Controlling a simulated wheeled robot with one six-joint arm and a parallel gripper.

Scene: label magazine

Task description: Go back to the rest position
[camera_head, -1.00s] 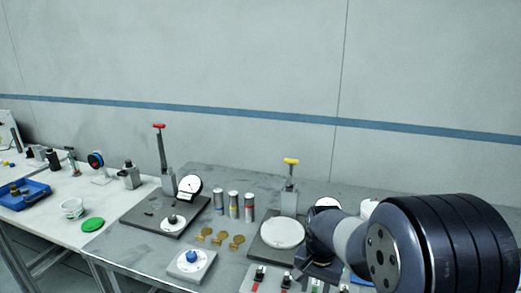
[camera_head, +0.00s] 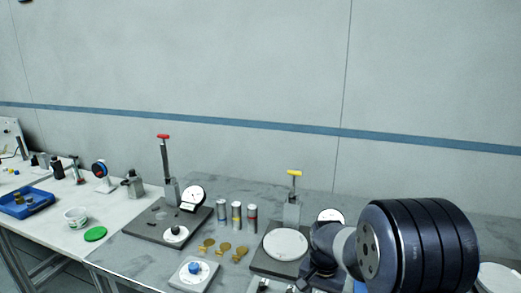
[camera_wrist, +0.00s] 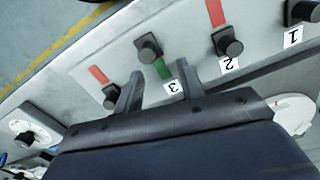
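My gripper (camera_wrist: 160,90) is open in the wrist view, its two dark fingers apart with nothing held between them. Beyond the fingertips is the label magazine (camera_wrist: 190,55), a light grey plate with several black knobs, red and green strips and white tags numbered 1, 2 and 3. In the head view only a small part of the magazine shows at the bottom edge, and my arm hides the fingers. I cannot tell the exact gap between fingertips and plate.
The grey bench carries a red-handled lever press (camera_head: 163,160), a yellow-handled press (camera_head: 293,195), several cylinders (camera_head: 236,215), brass pieces (camera_head: 225,248) and a blue-knob dial block (camera_head: 195,270). A white table at left holds a blue tray (camera_head: 25,203), a white cup (camera_head: 76,216) and a green disc (camera_head: 95,234).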

